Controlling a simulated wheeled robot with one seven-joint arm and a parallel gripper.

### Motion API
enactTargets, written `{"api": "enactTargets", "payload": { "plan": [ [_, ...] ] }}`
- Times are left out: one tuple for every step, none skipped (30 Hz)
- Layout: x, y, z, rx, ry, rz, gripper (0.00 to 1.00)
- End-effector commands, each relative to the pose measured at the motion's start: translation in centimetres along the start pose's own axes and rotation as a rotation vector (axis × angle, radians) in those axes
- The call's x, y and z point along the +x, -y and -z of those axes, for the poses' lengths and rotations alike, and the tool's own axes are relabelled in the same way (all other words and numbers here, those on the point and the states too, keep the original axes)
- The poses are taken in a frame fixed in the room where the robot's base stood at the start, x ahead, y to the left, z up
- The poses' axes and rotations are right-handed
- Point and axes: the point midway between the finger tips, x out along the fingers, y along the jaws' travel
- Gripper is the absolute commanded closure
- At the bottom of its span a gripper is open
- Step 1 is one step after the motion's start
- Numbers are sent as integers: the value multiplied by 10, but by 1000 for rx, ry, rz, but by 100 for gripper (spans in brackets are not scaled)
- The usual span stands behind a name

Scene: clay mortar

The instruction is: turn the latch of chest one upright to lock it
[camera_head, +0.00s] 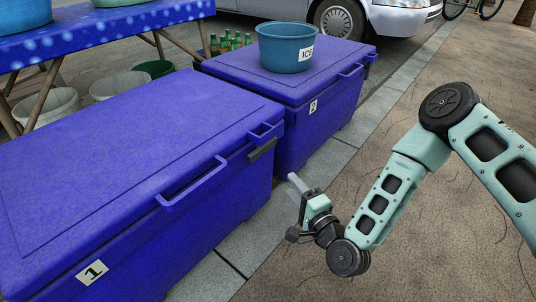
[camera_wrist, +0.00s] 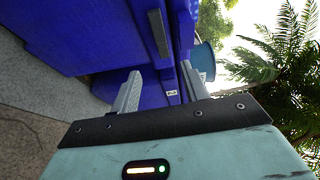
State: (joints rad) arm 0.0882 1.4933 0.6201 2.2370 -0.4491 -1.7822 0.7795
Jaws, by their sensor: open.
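Chest one (camera_head: 120,150) is the large blue chest with a "1" label, lid down, at the left in the head view. Its latch (camera_head: 262,150) is a dark grey bar near the right end of the front. It lies sideways along the lid edge, not upright. The latch also shows in the wrist view (camera_wrist: 158,34), ahead of the fingers. My gripper (camera_head: 297,184) is open and empty, in front of chest one and apart from the latch. Its two fingers (camera_wrist: 160,80) show in the wrist view with a gap between them.
Chest two (camera_head: 315,105), with a blue ICE bucket (camera_head: 286,48) on its lid, stands just beyond chest one. A lid handle (camera_head: 268,133) juts out above the latch and another handle (camera_head: 192,183) is nearer. Open pavement (camera_head: 430,240) lies at the right.

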Motion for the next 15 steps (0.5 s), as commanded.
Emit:
{"api": "enactTargets", "payload": {
  "plan": [
    [8, 0, 0, -2, 1, 5, 55],
    [12, -1, 0, -2, 1, 5, 55],
    [19, -1, 0, -2, 0, 4, 55],
    [25, -1, 0, -3, 0, 5, 55],
    [32, -1, 0, -4, 1, 5, 55],
    [40, -2, 0, -4, 1, 4, 55],
    [46, -2, 0, -4, 1, 5, 55],
    [53, -2, 0, -4, 1, 5, 55],
    [61, -2, 0, -3, 0, 4, 55],
    [67, -2, 0, -4, 0, 4, 55],
    [74, -2, 0, -4, 1, 4, 55],
    [82, -2, 0, -4, 0, 4, 55],
    [88, -2, 0, -5, 1, 3, 55],
    [95, -2, 0, -5, 1, 4, 55],
    [103, -2, -1, -4, 1, 4, 55]
  ]
}}
